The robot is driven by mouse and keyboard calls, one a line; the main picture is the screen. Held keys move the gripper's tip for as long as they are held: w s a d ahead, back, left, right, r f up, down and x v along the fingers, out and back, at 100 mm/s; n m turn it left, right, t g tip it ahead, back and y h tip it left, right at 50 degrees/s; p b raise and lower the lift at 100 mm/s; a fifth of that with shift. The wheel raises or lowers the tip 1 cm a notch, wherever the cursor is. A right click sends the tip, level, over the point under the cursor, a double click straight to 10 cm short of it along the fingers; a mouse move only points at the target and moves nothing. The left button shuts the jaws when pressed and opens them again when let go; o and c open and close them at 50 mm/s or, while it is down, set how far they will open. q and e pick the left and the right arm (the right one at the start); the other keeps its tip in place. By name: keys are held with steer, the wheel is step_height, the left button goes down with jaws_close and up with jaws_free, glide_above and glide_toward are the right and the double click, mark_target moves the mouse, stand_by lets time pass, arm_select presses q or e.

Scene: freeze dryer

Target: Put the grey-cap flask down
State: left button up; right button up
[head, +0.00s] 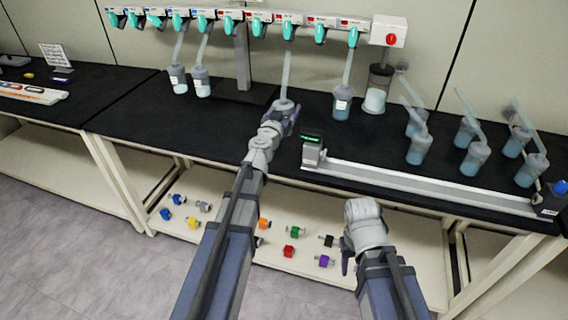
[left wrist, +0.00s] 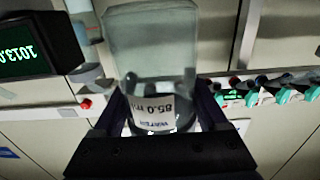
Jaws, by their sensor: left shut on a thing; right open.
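My left gripper (head: 284,118) is shut on a flask (head: 284,104) over the black bench top, left of the small green display. A translucent tube rises from the flask. In the left wrist view the clear flask (left wrist: 155,50) sits between the fingers of the left gripper (left wrist: 163,105), its label reading 85.0 ml and WATER upside down. I cannot tell its cap colour or whether its base touches the bench. My right gripper (head: 350,262) is open and empty, in front of the bench edge and over the lower shelf.
Two flasks (head: 200,82) stand at the left back, one (head: 342,103) right of centre, and several at the right. A display unit (head: 313,150) ends a long rail (head: 420,180) along the front. A manifold (head: 230,16) with teal valves hangs behind. Coloured fittings lie on the lower shelf (head: 330,285).

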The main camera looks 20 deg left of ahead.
arm_select(q)
steer(key=shift+f+b, duration=5.05)
steer(key=shift+f, duration=0.1)
steer(key=shift+r, duration=0.15)
steer(key=o, duration=1.1)
steer(key=shift+f, duration=0.2)
steer(key=o, duration=0.3)
steer(key=shift+o, duration=0.2)
steer(key=shift+r, duration=0.15)
